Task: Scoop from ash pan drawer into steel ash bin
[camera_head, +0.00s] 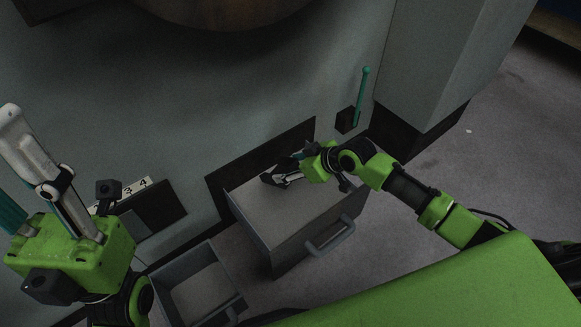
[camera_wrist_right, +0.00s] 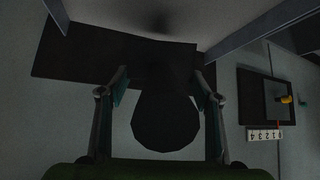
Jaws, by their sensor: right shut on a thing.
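The ash pan drawer (camera_head: 292,257) is a grey open box pulled out of the wall, with a handle on its front and a flat pale-grey surface inside. My right gripper (camera_head: 290,176) is over the drawer's back end, near the wall. It is shut on a dark scoop (camera_head: 272,176), whose dark rounded shape (camera_wrist_right: 165,120) shows between the fingers in the right wrist view. Whether the scoop touches the surface or carries ash is unclear. A smaller grey open box, seemingly the steel ash bin (camera_head: 228,271), stands left of the drawer. My left gripper (camera_head: 22,155) is raised at far left; its jaw gap is unclear.
A teal lever (camera_head: 362,98) stands up from the wall right of the drawer. A dark panel (camera_head: 152,212) with a number strip (camera_head: 137,189) is on the wall to the left. A grey block (camera_head: 432,70) juts out at the upper right.

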